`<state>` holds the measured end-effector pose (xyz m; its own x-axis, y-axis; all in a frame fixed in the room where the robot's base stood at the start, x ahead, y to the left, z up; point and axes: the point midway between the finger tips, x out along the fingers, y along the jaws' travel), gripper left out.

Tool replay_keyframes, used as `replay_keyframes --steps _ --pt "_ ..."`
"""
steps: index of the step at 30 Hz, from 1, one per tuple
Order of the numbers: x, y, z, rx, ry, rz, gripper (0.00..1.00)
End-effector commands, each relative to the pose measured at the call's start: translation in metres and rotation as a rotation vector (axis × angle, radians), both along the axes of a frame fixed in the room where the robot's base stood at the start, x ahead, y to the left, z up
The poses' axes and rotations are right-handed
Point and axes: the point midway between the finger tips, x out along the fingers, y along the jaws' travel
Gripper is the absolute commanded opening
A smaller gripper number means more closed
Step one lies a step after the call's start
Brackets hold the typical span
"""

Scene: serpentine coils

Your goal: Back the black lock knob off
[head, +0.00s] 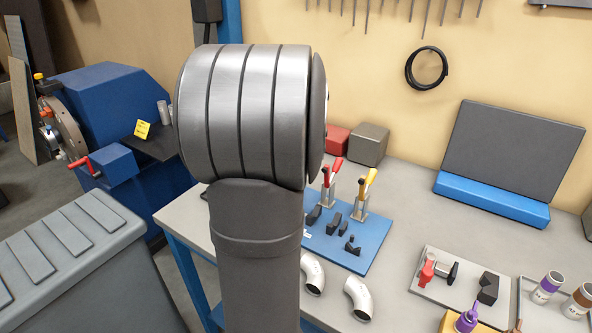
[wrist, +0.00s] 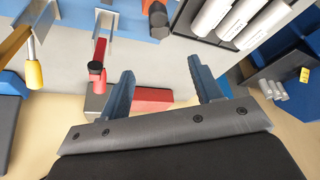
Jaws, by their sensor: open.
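In the head view a grey plate (head: 425,297) lies on the right part of the bench. It bears a red part (head: 428,270) with a black knob-like piece (head: 453,272) at its right, which looks like the lock knob. A separate black block (head: 488,287) stands further right on the plate. My gripper (wrist: 160,65) is open and empty in the wrist view, its two blue-grey fingers well apart. My arm hides the gripper in the head view. I cannot identify the lock knob for certain in the wrist view.
Toggle clamps with red (head: 332,172) and yellow (head: 369,180) handles stand on a blue board (head: 373,248). Silver pipe elbows (head: 359,298) lie in front. A red block (wrist: 153,100) shows between my fingers.

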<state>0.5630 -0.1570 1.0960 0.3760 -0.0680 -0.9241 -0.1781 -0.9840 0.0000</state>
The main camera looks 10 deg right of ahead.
Motion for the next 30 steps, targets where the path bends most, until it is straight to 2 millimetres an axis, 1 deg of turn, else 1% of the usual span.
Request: replay_keyframes --steps 1,6,19,23,30 --pt "-0.002 0.000 0.008 -0.002 -0.004 0.000 0.59" --pt "-0.008 0.001 0.019 0.000 -0.001 0.000 0.59" --pt "-0.008 0.003 0.021 0.001 0.004 -0.017 0.59" --pt "-0.004 0.010 0.020 0.005 0.017 -0.107 0.59" --pt "0.006 0.026 0.020 0.004 0.020 -0.374 0.59"
